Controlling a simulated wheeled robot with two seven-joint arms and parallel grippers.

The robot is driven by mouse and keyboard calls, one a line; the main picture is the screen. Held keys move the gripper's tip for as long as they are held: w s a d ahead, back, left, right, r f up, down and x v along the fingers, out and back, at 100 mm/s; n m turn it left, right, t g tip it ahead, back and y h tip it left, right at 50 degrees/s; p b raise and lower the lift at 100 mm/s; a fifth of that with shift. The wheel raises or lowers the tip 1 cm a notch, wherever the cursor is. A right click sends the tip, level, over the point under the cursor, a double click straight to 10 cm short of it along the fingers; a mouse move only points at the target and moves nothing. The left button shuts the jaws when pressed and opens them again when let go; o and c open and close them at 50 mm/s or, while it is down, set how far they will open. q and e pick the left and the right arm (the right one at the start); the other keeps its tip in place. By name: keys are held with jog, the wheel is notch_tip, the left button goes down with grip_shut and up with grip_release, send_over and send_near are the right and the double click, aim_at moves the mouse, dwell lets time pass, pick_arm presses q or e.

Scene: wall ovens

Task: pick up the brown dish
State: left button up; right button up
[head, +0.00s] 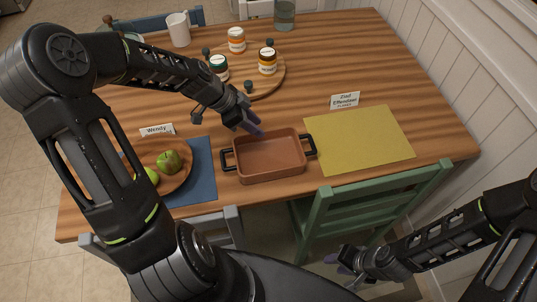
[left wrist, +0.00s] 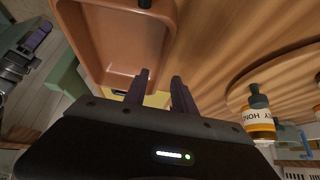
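The brown dish (head: 270,157) is rectangular and empty, with black handles at its left and right ends. It sits on the wooden table between the blue and yellow placemats. My left gripper (head: 252,128) is at its far rim, near the left corner. In the left wrist view the dish (left wrist: 118,45) fills the upper left. The left gripper's fingers (left wrist: 160,92) are apart, one over the dish side and one outside the rim; I cannot tell whether they touch it. My right gripper (head: 341,272) is open and empty, low beyond the table's front edge.
A wooden plate with green apples (head: 168,161) lies left on a blue placemat (head: 203,170). A yellow placemat (head: 360,138) lies right. A round board (head: 270,88) with several jars stands behind my left gripper. A green chair (head: 375,199) stands at the front edge.

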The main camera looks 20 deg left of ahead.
aim_at(268, 155)
pick_arm(q)
jog(key=shift+p+x, duration=0.55)
jog(key=shift+x, duration=1.8)
jog(key=shift+s, duration=0.1)
jog(key=shift+c, duration=0.3)
grip_shut()
